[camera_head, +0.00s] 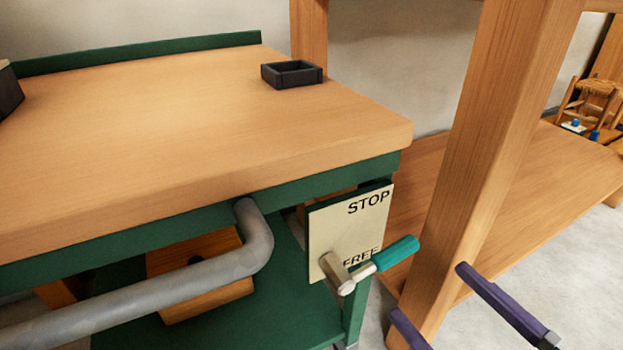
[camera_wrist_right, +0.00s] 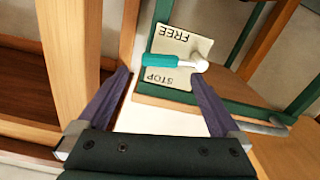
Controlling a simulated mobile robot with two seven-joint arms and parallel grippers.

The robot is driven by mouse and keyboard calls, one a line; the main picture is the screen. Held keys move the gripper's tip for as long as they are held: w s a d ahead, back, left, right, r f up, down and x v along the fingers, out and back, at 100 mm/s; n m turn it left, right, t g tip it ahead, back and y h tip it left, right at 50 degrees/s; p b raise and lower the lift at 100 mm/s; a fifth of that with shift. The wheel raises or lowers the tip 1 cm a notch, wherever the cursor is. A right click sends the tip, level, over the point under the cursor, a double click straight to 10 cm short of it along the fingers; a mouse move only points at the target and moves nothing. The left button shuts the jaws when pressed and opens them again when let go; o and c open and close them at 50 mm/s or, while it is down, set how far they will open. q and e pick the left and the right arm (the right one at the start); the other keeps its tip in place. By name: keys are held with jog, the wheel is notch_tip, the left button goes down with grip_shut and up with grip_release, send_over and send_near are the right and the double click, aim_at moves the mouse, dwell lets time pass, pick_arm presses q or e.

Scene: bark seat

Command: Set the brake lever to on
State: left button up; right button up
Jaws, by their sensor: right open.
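The brake lever (camera_head: 395,254) has a teal grip on a pale metal arm. It is mounted on a cream plate (camera_head: 330,222) marked STOP above and FREE below, at the green bench's right end. The lever sticks out to the right, beside the word FREE. My right gripper (camera_head: 428,290) is open and empty, its purple fingers to the lower right of the grip and apart from it. In the right wrist view, the teal grip (camera_wrist_right: 168,62) shows beyond the open fingertips (camera_wrist_right: 158,77), roughly between them. My left gripper is not in view.
A thick wooden post (camera_head: 490,150) stands close to my right gripper. A grey bent pipe (camera_head: 190,288) runs along the bench front. A small black tray (camera_head: 291,74) sits on the wooden bench top (camera_head: 170,130). A low wooden table (camera_head: 545,200) stands behind the post.

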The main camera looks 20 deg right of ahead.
aim_at(401, 260)
jog(key=w, duration=0.2)
jog(key=w+b, duration=0.1)
jog(key=w, duration=0.2)
jog(key=w+b, duration=0.1)
jog(key=w, duration=0.2)
jog(key=shift+w+a, duration=0.1)
jog(key=shift+a, duration=0.2)
jog(key=shift+c, duration=0.4)
jog(key=c, duration=0.4)
grip_shut()
